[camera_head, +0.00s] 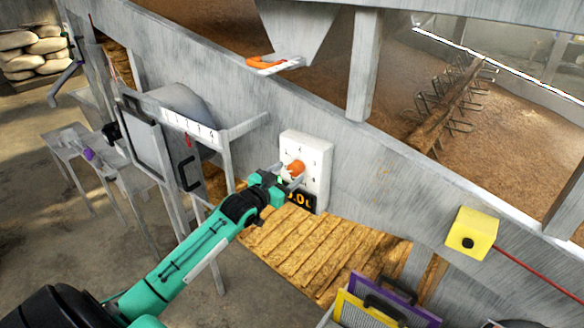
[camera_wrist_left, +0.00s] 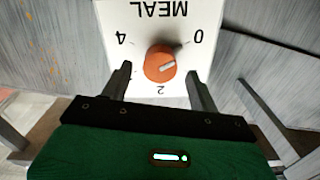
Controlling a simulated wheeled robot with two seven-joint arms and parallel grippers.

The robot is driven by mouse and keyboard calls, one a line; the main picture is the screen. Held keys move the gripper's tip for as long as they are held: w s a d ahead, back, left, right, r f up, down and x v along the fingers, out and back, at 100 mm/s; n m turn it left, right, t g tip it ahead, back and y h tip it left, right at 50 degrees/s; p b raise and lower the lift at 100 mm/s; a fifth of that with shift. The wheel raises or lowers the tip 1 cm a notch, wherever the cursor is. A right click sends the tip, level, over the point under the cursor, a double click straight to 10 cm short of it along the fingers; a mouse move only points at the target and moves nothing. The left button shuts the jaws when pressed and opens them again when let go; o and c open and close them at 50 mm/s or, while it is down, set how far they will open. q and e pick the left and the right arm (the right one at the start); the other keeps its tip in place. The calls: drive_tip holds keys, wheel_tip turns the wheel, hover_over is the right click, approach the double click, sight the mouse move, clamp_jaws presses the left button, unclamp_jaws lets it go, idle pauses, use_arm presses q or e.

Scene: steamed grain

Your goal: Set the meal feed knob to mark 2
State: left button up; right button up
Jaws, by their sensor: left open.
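The orange meal feed knob (camera_head: 297,167) sits on a white dial plate (camera_head: 318,158) on the grey machine wall. In the left wrist view the plate (camera_wrist_left: 206,12) appears upside down, with MEAL at the top, 4 at left, 0 at right and 2 at the bottom. The knob (camera_wrist_left: 155,56) has a pale pointer line slanting to the right, on the 0 side of mark 2. My left gripper (camera_wrist_left: 159,73) is open, with one finger on each side of the knob and visible gaps. Contact cannot be told. My right gripper is not in view.
A dark display (camera_head: 303,201) with yellow digits sits below the dial, partly covered by my gripper. A yellow box (camera_head: 471,234) with a dark button is on the wall at right. A grey hopper frame (camera_head: 183,128) stands left of the dial.

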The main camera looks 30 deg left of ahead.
use_arm(q)
drive_tip(key=shift+w+d, duration=0.1)
drive_tip(key=shift+w, duration=1.2)
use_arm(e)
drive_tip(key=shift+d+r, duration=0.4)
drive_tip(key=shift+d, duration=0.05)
use_arm(q)
drive_tip(key=c, duration=1)
drive_tip(key=shift+o, duration=0.2)
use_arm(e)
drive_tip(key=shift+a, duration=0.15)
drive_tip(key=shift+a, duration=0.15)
